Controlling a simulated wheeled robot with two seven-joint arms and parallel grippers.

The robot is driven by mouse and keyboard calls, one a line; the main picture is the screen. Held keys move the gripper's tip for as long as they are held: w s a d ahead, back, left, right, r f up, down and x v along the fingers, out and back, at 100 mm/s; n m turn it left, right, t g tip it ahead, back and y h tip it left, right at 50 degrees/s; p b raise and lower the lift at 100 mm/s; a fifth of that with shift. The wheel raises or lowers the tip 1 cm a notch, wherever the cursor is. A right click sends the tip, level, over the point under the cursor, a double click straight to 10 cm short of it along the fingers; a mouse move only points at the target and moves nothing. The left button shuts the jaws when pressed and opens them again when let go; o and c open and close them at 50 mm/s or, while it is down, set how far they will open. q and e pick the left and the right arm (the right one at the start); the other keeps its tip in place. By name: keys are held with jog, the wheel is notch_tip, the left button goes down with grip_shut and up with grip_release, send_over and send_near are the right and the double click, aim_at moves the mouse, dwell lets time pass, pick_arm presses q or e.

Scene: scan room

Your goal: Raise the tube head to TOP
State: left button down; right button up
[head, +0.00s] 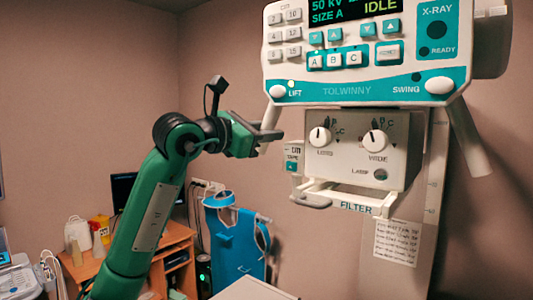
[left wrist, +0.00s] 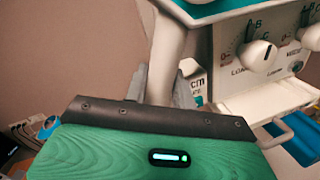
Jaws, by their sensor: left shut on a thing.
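The tube head has a white and teal control panel (head: 352,75), whose display reads IDLE, above a collimator box (head: 362,150) with two knobs. A white handle (head: 272,115) slants down from the panel's left corner, by the LIFT label and a small lit lamp (head: 291,83). My left gripper (head: 268,135) is shut on this left handle, which also shows upright between the fingers in the left wrist view (left wrist: 166,62). The fingers hide part of the handle. A matching right handle (head: 468,138) hangs free. My right gripper is not in view.
A pale column with a scale (head: 434,200) stands behind the head. A FILTER tray (head: 345,197) juts out below the box. A wooden desk (head: 172,250) and a blue apron (head: 236,240) are at the back left. The wall space left of the head is clear.

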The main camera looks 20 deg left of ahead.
pick_arm(q)
jog(key=shift+r, duration=0.85)
jog(key=c, duration=1.2)
grip_release()
jog(key=shift+s+a+f+b, duration=0.15)
jog(key=shift+s+a+b, duration=0.15)
jog(key=shift+s+b, duration=0.1)
jog(key=b+v, duration=0.6)
jog(key=v, duration=0.7)
